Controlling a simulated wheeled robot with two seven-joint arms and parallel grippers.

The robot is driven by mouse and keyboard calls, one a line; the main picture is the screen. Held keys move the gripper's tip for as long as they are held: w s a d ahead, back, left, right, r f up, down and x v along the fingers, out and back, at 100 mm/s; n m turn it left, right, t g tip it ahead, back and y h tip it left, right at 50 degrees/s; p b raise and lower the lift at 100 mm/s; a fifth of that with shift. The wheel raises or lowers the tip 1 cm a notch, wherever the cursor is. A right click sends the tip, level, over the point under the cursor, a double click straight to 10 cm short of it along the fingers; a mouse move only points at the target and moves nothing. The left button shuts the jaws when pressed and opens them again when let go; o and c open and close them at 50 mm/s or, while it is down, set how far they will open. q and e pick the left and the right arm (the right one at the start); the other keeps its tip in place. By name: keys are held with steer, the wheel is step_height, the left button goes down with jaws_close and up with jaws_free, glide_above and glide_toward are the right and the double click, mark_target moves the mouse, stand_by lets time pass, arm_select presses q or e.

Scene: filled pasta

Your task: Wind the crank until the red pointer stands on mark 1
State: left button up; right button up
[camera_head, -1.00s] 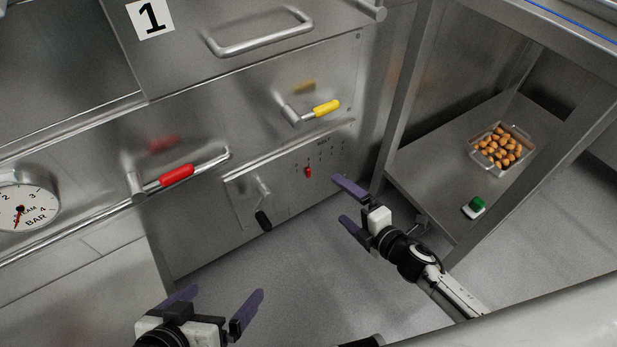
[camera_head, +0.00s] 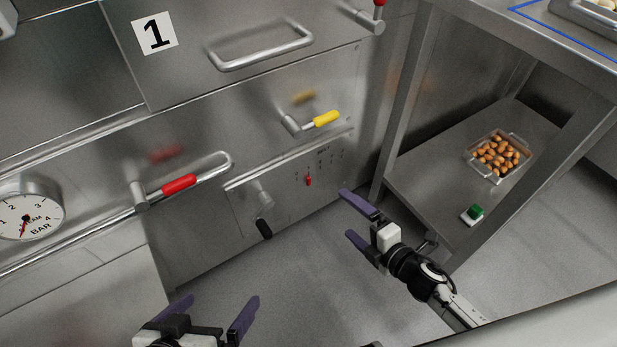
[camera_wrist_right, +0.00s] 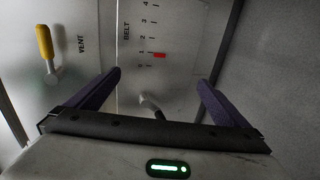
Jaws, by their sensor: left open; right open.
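The crank (camera_head: 264,228) has a black handle and a metal arm on a plate low on the steel front. Its arm also shows in the right wrist view (camera_wrist_right: 150,104), partly hidden by my gripper body. The red pointer (camera_head: 308,181) sits right of the crank, under a row of marks. In the right wrist view the pointer (camera_wrist_right: 159,55) is by mark 1 on the BELT scale, seemingly slightly towards 0; exact alignment is unclear. My right gripper (camera_head: 350,215) is open, empty and right of the crank, apart from it. My left gripper (camera_head: 216,305) is open and empty at the bottom.
A yellow-gripped lever (camera_head: 326,119) is above the scale, and a red-gripped handle (camera_head: 179,184) is to the left. A gauge (camera_head: 28,217) is at far left. A shelf (camera_head: 420,180) at right holds a tray of brown pieces (camera_head: 499,153) and a green button (camera_head: 474,212).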

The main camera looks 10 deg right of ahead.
arm_select(q)
steer(key=shift+s+a+r+n+t+p, duration=0.2)
steer(key=shift+a+r+n+t+p, duration=0.15)
steer(key=shift+a+r+p, duration=0.2)
arm_select(e)
steer(key=v, duration=0.5)
